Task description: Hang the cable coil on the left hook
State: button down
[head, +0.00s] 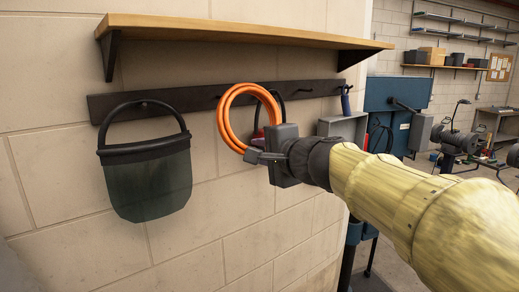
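The orange cable coil (229,119) is upright in front of the dark hook rail (207,97), near its middle. My gripper (256,156) is at the coil's lower edge, reaching in from the right, and appears shut on it; the finger gap is largely hidden. I cannot tell whether the coil touches the rail or a hook. The hook at the rail's left end (143,104) carries a dark face shield (148,182) by its black band. Any hook behind the coil is hidden.
A black band with a dark red part (258,132) hangs behind the coil, partly hidden. A bare hook (304,91) and a blue-handled tool (346,103) are further right. A wooden shelf (240,31) overhangs the rail. The wall below is clear.

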jog(key=w+a+p, duration=0.1)
jog(key=w+a, duration=0.2)
jog(key=shift+w+a+f, duration=0.1)
jog(key=shift+w+a, duration=0.15)
jog(key=shift+a, duration=0.1)
jog(key=shift+w, duration=0.4)
jog(key=shift+w+a+f+b, duration=0.2)
jog(key=shift+w+a+f, duration=0.2)
jog(key=shift+w+a, duration=0.3)
jog(key=shift+w+a+f+b, duration=0.15)
jog(key=shift+w+a+f, duration=0.25)
jog(key=shift+w, duration=0.35)
jog(key=shift+a, duration=0.1)
dwell(0.6)
